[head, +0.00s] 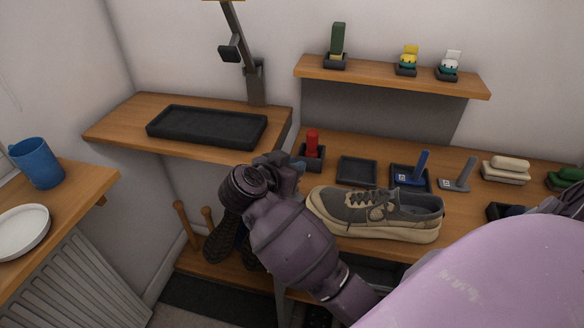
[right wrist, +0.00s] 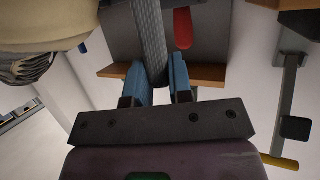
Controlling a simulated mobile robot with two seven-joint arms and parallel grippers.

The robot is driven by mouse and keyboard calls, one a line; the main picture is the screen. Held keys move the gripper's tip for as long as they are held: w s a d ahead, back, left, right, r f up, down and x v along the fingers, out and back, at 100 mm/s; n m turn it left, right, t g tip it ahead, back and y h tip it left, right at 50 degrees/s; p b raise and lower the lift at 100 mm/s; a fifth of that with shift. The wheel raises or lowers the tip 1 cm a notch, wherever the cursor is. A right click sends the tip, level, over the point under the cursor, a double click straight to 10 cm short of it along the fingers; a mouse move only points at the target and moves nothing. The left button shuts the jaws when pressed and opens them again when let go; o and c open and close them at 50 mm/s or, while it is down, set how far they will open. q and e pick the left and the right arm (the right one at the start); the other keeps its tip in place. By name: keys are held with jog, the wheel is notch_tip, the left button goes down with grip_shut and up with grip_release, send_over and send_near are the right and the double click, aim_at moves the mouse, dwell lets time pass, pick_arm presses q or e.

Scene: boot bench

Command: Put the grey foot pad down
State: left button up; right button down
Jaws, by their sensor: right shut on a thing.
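My right gripper (head: 291,168) is left of the grey and beige shoe (head: 385,212) in the head view, near the front of the bench. In the right wrist view the blue fingers of my right gripper (right wrist: 163,78) are shut on a grey, ribbed, strip-like thing, the grey foot pad (right wrist: 149,35), seen on edge. It reaches well beyond the fingertips. In the head view the pad is hidden or too small to make out. My left gripper does not show.
A long black tray (head: 160,126) lies empty on the left wooden bench. A small square tray (head: 357,170) is empty. A red-handled tool (head: 312,142), a blue-handled tool (head: 421,166) and a grey-handled tool (head: 465,172) stand on the right bench. Dark boots (head: 222,241) stand below.

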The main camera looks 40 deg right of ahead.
jog(key=shift+r, duration=0.1)
jog(key=c, duration=1.3)
grip_release()
jog(key=shift+o, duration=1.3)
